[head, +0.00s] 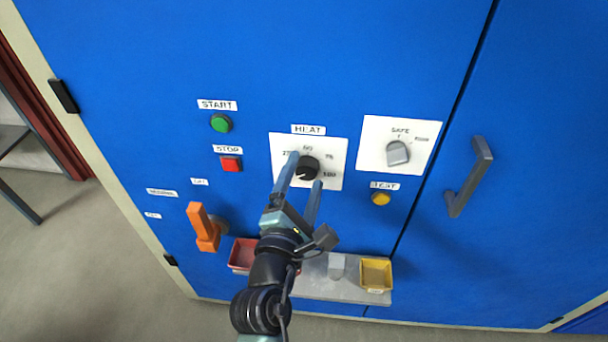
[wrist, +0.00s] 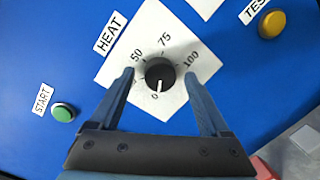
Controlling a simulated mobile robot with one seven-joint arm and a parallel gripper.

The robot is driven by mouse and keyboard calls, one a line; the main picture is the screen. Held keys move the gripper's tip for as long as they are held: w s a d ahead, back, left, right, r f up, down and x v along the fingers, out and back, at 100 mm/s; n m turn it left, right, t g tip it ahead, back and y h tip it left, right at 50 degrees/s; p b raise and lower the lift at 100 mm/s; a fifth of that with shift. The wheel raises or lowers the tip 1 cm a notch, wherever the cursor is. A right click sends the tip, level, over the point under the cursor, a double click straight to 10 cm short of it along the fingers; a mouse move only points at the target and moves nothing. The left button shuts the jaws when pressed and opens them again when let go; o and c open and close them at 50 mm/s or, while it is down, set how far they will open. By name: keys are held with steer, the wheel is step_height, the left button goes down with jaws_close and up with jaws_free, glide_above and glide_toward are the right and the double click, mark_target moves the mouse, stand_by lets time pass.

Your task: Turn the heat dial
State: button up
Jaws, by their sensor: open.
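The heat dial (head: 308,168) is a round black knob on a white plate (head: 334,152) marked HEAT, on the blue cabinet front. In the wrist view the dial (wrist: 160,74) has a white pointer line that points down toward the 0 mark; 50, 75 and 100 are printed around it. My gripper (head: 306,168) is open, its two blue fingers to either side of the dial. In the wrist view the fingertips of my gripper (wrist: 158,74) flank the knob with gaps on both sides. I cannot tell how deep the fingers reach. The 25 mark is hidden in the wrist view.
A green START button (head: 221,123) and red STOP button (head: 231,164) lie left of the dial. A SAFE selector knob (head: 397,152) and yellow TEST button (head: 381,198) lie right. An orange lever (head: 203,228) is lower left. A grey shelf (head: 312,285) with trays is below.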

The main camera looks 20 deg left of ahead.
steer(key=shift+w, duration=0.1)
steer(key=shift+c, duration=0.2)
jaws_close()
steer(key=shift+m, duration=0.4)
steer(key=m+p, duration=0.2)
steer(key=m, duration=0.2)
steer(key=shift+r+g, duration=0.1)
steer(key=shift+g, duration=0.2)
steer(key=m+y+p, duration=0.1)
steer(key=m+p, duration=0.1)
steer(key=m, duration=0.4)
steer(key=shift+d+g, duration=0.1)
steer(key=shift+g, duration=0.3)
steer(key=m+p, duration=0.2)
steer(key=m, duration=0.4)
steer(key=shift+y, duration=0.4)
steer(key=m, duration=0.4)
steer(key=shift+m+g+y, duration=0.3)
steer(key=shift+m+y, duration=0.1)
